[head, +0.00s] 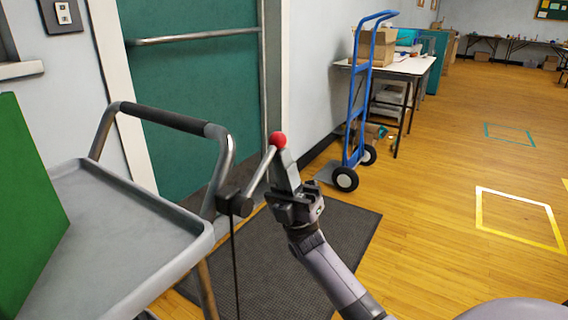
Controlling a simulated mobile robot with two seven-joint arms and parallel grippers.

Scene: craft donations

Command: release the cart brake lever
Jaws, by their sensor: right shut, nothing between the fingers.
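The cart (128,240) stands at the left, a grey tray top with a black-gripped push handle (165,117). The brake lever (260,172) is a metal rod with a red ball knob (278,139). It rises from a black pivot block (234,201) on the cart's handle side and tilts up to the right. My right gripper (284,160) is shut, with its fingertips right by the red knob and rod. I cannot tell whether it touches them. Nothing shows between its fingers. My left gripper is not in view.
A green panel (28,205) stands on the cart. A green door (190,75) with a push bar is behind, with a dark mat (330,235) before it. A blue hand truck (360,100) and a table (408,68) with boxes stand beyond. The wooden floor at right is clear.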

